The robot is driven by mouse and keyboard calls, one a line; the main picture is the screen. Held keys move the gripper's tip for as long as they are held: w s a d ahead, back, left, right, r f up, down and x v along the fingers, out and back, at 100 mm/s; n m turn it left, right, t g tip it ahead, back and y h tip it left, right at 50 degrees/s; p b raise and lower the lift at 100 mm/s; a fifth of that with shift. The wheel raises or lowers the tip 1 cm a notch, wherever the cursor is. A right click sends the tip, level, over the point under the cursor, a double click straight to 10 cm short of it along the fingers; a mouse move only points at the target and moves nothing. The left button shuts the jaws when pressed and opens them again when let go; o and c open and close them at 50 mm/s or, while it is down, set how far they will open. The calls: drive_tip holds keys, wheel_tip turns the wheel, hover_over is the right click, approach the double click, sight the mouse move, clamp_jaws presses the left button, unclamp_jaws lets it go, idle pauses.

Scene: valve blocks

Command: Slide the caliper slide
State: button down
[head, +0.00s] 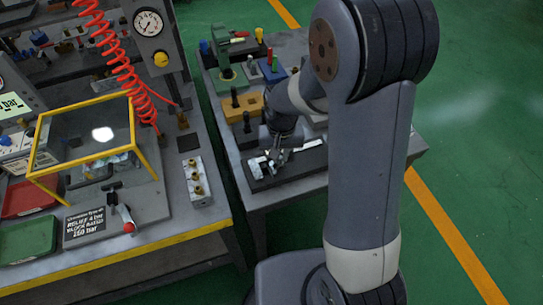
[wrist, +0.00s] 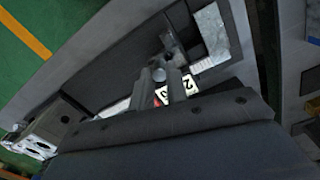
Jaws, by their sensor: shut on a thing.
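The caliper (head: 257,167) lies in a dark tray (head: 290,174) on the right-hand bench, with a pale metal part showing left of my gripper. In the wrist view the caliper slide (wrist: 194,88) shows as a light display face with dark digits and a bit of red. My gripper (head: 277,160) is down at the tray; its fingers (wrist: 172,84) are close together over the slide and shut on it. The fingers hide the part of the slide between them. My arm hides some of the bench behind.
An orange block (head: 243,106) with a dark peg and a green fixture (head: 230,80) stand behind the tray. On the left bench are a yellow-framed clear cover (head: 131,122), a red coiled hose (head: 120,60) and a valve block (head: 197,182). A gap separates the benches.

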drive_tip(key=shift+w+d, duration=0.2)
drive_tip(key=shift+d, duration=0.45)
drive_tip(key=c, duration=1.7)
unclamp_jaws()
wheel_tip(320, 180, up, 11)
drive_tip(key=shift+f, duration=0.1)
